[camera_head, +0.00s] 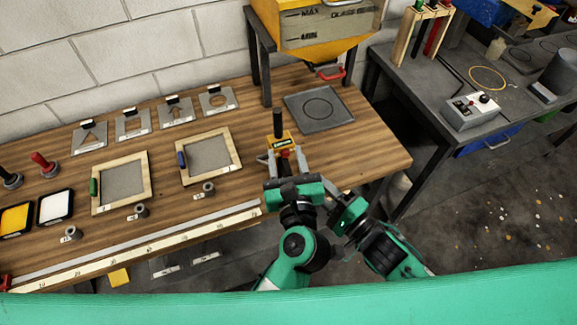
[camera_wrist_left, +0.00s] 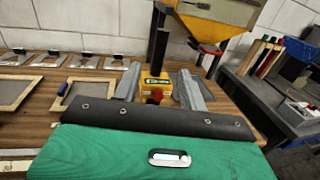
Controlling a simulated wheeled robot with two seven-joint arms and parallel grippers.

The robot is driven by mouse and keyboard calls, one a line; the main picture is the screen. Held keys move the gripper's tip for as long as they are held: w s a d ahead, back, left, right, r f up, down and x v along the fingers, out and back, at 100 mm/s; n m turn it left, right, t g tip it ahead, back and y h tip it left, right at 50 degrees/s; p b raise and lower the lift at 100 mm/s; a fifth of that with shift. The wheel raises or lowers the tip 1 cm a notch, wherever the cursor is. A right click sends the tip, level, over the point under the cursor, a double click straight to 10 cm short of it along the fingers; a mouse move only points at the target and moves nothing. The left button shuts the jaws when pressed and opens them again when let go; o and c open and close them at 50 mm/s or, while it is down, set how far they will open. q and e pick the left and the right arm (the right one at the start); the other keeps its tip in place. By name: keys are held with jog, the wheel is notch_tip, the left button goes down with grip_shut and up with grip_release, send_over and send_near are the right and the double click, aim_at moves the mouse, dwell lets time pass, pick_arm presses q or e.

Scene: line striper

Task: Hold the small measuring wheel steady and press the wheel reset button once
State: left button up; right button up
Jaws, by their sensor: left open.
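The small measuring wheel (camera_head: 283,138) has a yellow body with a dark label and a black upright handle. It stands on the wooden bench near its right end. The red reset button (camera_head: 285,153) is on its near side. In the left wrist view the yellow body (camera_wrist_left: 155,80) and the red button (camera_wrist_left: 154,96) show between my fingers. My left gripper (camera_head: 285,163) is open, with one grey finger on each side of the wheel; contact cannot be told. My right gripper (camera_head: 332,213) is just right of the left one, off the bench's front edge; its finger state is unclear.
A grey plate with a ring (camera_head: 318,108) lies behind the wheel, under a yellow hopper (camera_head: 327,28). A long ruler (camera_head: 140,247) runs along the front edge. A dark side table (camera_head: 420,95) stands right, past a gap.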

aim_at(279, 123)
pick_arm(q)
jog(key=w, duration=0.3)
jog(key=w+a, duration=0.1)
jog(key=w, duration=0.7)
jog(key=shift+w+a, duration=0.15)
jog(key=shift+w, duration=0.05)
pick_arm(e)
jog(key=shift+w, duration=0.1)
pick_arm(q)
grip_shut()
pick_arm(e)
grip_shut()
dwell(1.1)
